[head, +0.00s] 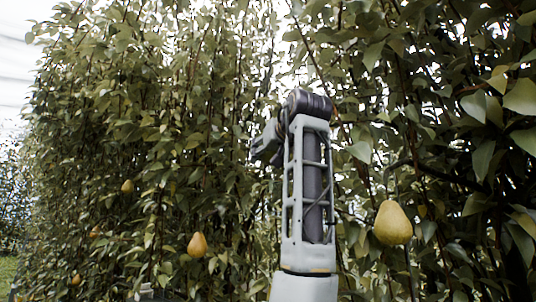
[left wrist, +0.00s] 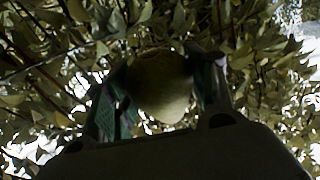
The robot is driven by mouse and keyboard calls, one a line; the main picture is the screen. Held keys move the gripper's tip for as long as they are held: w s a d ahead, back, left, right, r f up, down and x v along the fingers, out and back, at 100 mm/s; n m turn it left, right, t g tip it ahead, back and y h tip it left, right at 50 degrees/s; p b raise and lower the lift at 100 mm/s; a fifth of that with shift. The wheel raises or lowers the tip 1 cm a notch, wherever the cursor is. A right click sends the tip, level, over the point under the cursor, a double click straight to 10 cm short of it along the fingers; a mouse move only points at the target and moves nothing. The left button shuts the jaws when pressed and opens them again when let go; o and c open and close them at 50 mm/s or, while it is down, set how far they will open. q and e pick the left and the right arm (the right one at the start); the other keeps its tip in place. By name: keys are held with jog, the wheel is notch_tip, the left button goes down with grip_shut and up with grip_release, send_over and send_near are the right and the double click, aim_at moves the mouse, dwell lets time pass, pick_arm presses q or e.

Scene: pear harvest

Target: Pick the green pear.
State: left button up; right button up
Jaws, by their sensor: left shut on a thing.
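My left gripper (left wrist: 162,80) is shut on a pear (left wrist: 160,95). The pear is dull yellow-green in the dim left wrist view and sits between the two fingers, with leaves and branches behind it. In the head view my left arm rises in the middle, and part of my left gripper (head: 266,145) shows at its upper left against the foliage. The held pear is hidden there. A yellow-green pear (head: 393,222) hangs to the right of the arm, apart from it. My right gripper is not in view.
A yellow-orange pear (head: 197,245) hangs left of the arm. Smaller pears hang farther left, one high (head: 127,187) and one low (head: 75,279). Dense leaves and thin branches fill both sides. A dark branch (head: 440,172) crosses at the right. Open sky and grass show at the far left.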

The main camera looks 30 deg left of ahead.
pick_arm(q)
jog(key=shift+c, duration=1.3)
jog(key=shift+s, duration=0.1)
jog(key=shift+s+d+m+g+h, duration=0.3)
jog(key=shift+s+g+h, duration=0.15)
jog(key=shift+h, duration=0.25)
jog(key=shift+r, duration=0.1)
jog(key=shift+s+d+g+h, duration=0.25)
jog(key=shift+s+g+h, duration=0.15)
jog(key=shift+g, duration=0.25)
jog(key=shift+s+r+m, duration=0.1)
jog(key=shift+r+m, duration=0.05)
jog(key=shift+m, duration=0.15)
jog(key=shift+s+d+r+g+h, duration=0.1)
jog(key=shift+s+d+g+h, duration=0.1)
jog(key=shift+g+h, duration=0.25)
